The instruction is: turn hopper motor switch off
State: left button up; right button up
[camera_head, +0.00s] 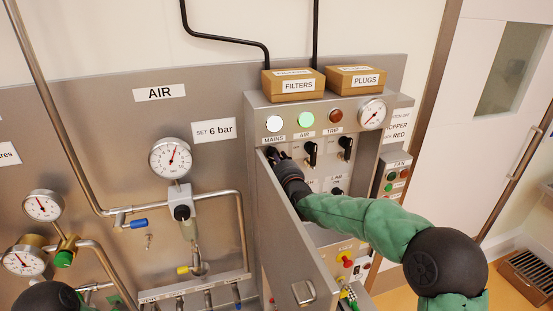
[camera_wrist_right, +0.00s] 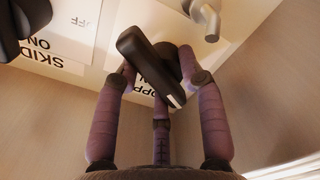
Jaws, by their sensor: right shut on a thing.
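The hopper motor switch (camera_wrist_right: 150,66) is a black rotary handle in the right wrist view, above a label partly readable as "OPP". The handle lies at a slant between my right gripper's purple-grey fingers (camera_wrist_right: 162,85), which are shut on it. In the head view my right gripper (camera_head: 277,160) reaches behind the open cabinet door to the left part of the panel (camera_head: 318,168). The switch itself is hidden there by the gripper and door. My left gripper is not in view.
The open grey door (camera_head: 290,235) stands close beside my right forearm. Two more black switches (camera_head: 311,153) (camera_head: 346,147) sit right of the gripper. Lamps, a gauge (camera_head: 372,114) and boxes (camera_head: 293,84) are above. In the wrist view a "SKID" switch (camera_wrist_right: 34,12) and a metal fitting (camera_wrist_right: 207,18) are near.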

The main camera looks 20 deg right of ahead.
jog(key=n, duration=0.3)
jog(key=r+n+p, duration=0.1)
jog(key=n, duration=0.2)
jog(key=shift+d+r, duration=0.15)
jog(key=shift+r, duration=0.05)
jog(key=shift+r+n, duration=0.1)
jog(key=shift+n, duration=0.2)
jog(key=o, duration=0.9)
jog(key=shift+f, duration=0.45)
jog(key=s, duration=1.2)
jog(key=shift+d, duration=0.1)
